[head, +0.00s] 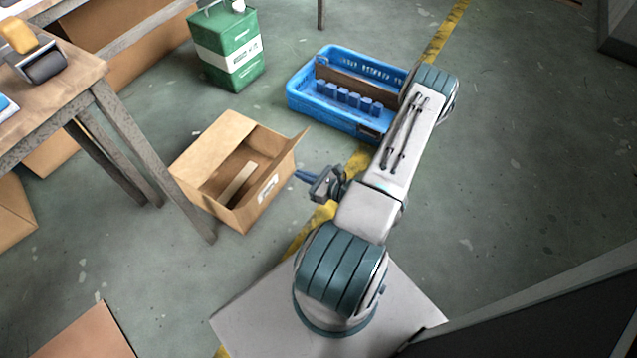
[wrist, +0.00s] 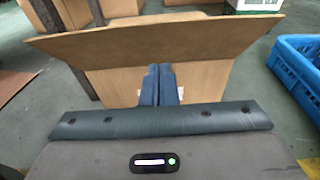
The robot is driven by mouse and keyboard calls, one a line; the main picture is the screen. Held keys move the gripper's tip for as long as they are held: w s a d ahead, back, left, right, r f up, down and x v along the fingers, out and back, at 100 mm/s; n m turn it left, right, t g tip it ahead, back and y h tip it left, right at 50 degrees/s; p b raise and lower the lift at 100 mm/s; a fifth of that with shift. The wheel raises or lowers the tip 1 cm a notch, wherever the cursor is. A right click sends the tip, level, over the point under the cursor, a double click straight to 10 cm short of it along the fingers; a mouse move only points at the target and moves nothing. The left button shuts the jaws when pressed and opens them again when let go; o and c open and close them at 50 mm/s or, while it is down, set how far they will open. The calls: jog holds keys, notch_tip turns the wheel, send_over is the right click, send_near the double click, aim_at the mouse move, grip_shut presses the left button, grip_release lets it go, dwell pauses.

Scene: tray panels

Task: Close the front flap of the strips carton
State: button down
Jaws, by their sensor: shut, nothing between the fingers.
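The strips carton (head: 187,184) is an open brown box on the floor, with a light strip (head: 238,181) inside. Its front flap (head: 287,160) stands out from the top edge, tilted outward on the side facing my gripper. In the wrist view the flap (wrist: 150,40) spans the upper picture as a wide panel above the front wall (wrist: 208,78). My gripper (head: 299,175) is shut and empty, pointing at the carton's front. In the wrist view its fingertips (wrist: 161,68) are below the flap, before the front wall; whether they touch cannot be told. The fingers partly cover a white label.
A blue crate (head: 300,95) with several blue blocks stands behind, right of the carton. A green canister (head: 228,75) stands at the back. A wooden table (head: 85,75) with its legs is at the left. Floor between carton and crate is clear.

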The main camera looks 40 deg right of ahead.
aim_at(272, 168)
jog(key=w+r, duration=0.1)
jog(key=w, duration=0.1)
jog(key=w+a+r, duration=0.1)
jog(key=shift+w+a+r+b, duration=0.1)
jog(key=shift+w+a+b, duration=0.1)
jog(key=shift+w+b, duration=0.2)
jog(key=shift+r, duration=0.1)
